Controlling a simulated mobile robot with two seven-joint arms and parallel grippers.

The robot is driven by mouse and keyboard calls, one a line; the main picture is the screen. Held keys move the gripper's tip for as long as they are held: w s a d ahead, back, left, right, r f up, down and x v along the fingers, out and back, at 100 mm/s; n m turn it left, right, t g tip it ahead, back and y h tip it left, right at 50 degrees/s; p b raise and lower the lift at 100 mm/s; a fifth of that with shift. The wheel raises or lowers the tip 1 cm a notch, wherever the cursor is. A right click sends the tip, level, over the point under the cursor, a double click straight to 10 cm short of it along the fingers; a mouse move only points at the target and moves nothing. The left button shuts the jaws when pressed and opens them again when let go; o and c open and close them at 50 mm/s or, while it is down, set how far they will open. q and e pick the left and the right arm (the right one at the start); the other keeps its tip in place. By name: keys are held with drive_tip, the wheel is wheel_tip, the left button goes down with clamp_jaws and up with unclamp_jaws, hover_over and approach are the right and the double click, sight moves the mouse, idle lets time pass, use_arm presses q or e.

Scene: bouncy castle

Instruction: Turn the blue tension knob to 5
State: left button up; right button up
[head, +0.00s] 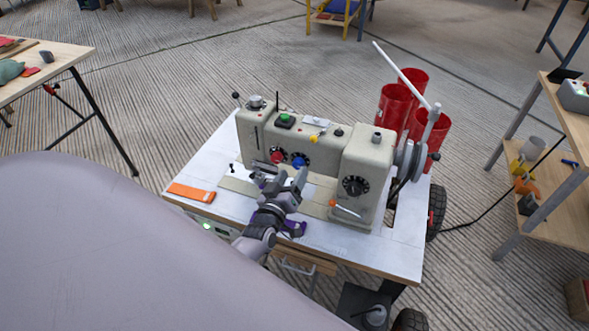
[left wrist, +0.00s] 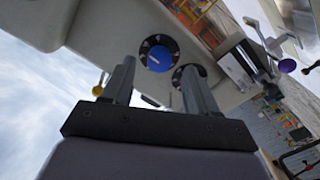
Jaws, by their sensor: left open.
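The blue tension knob (head: 298,160) sits on a dark dial on the front of the beige sewing machine (head: 320,150), just right of a red knob (head: 277,156). In the left wrist view the blue knob (left wrist: 159,58) shows with a pale pointer mark on its face; its numbers are too small to read. My left gripper (head: 284,177) is open in front of the machine, just below the blue knob. In the left wrist view its two fingers (left wrist: 160,85) stand apart with the knob beyond them, not touching it. My right gripper is not in view.
The machine stands on a white wheeled table (head: 385,245). An orange object (head: 191,192) lies at its left end. A black dial (head: 355,186) sits on the machine's right part. Red cylinders (head: 405,100) stand behind. A large grey surface (head: 120,250) fills the lower left.

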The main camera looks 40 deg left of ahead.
use_arm(q)
drive_tip(key=v, duration=0.4)
drive_tip(key=shift+s+p, duration=0.2)
drive_tip(key=shift+p, duration=0.15)
drive_tip(key=s+d+m+g+h, duration=0.7)
drive_tip(key=s+d+m, duration=0.55)
drive_tip(key=s, duration=0.55)
wheel_tip(320, 180, up, 10)
drive_tip(key=n+p, duration=0.1)
drive_tip(key=p, duration=1.2)
drive_tip(key=shift+s, duration=0.45)
drive_tip(key=c, duration=0.3)
drive_tip(key=shift+s+a+n+y, duration=0.1)
drive_tip(key=shift+n+y, duration=0.15)
drive_tip(key=shift+y, duration=0.05)
